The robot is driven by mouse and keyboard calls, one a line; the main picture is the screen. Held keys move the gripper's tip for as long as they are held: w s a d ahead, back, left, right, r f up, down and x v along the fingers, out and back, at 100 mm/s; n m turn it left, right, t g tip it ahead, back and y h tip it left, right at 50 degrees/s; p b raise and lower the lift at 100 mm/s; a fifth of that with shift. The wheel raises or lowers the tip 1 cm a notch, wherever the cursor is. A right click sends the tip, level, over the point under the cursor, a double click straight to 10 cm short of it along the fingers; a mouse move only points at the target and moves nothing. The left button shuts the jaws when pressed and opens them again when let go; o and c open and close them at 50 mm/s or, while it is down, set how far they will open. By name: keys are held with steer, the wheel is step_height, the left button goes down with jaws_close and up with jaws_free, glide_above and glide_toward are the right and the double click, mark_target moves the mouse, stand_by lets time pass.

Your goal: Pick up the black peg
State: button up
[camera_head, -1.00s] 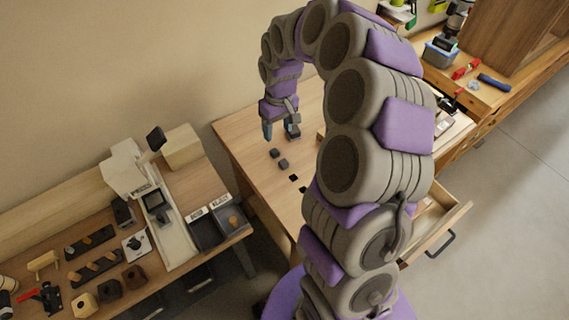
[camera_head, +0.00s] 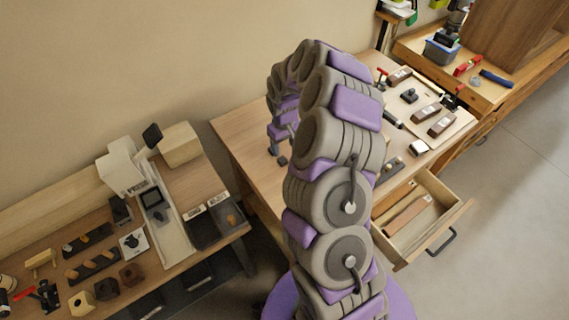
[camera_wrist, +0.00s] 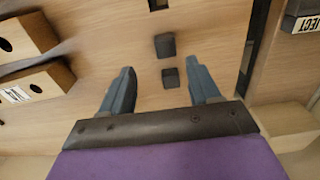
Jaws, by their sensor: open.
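Two small dark blocks lie on the wooden bench top, one a far dark block (camera_wrist: 165,45) and the other a near dark block (camera_wrist: 170,77), both in the wrist view. I cannot tell for certain which is the black peg. My gripper (camera_wrist: 162,70) is open and empty, pointing down at the bench. The near block shows between its two blue-grey fingers, closer to the right one; the far block shows beyond the fingertips. In the head view my gripper (camera_head: 276,149) is low over the bench, with one dark block (camera_head: 282,161) beside it; my arm hides part of the bench.
A dark square opening (camera_wrist: 158,4) shows at the wrist view's top. Wooden blocks with holes (camera_wrist: 38,83) stand at left. A dark bin labelled REJECT (camera_wrist: 304,14) is at upper right. In the head view, an open drawer (camera_head: 440,229) juts out at right, and tools crowd the bench's far right.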

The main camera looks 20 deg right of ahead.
mark_target(284, 158)
steer(key=shift+a+f, duration=0.65)
steer(key=shift+a, duration=0.1)
steer(key=shift+s+a+f, duration=0.1)
steer(key=shift+f, duration=0.25)
steer(key=f, duration=0.2)
steer(key=d+f+b, duration=0.1)
steer(key=shift+s+f, duration=0.2)
steer(key=shift+f, duration=0.2)
steer(key=shift+w+d+f, duration=0.1)
steer(key=shift+d+f, duration=0.15)
steer(key=shift+f, duration=0.05)
steer(key=shift+a+r, duration=0.1)
steer(key=shift+a, duration=0.15)
steer(key=shift+c, duration=0.3)
steer(key=shift+a, duration=0.25)
steer(key=c, duration=0.3)
steer(key=shift+d, duration=0.2)
jaws_close()
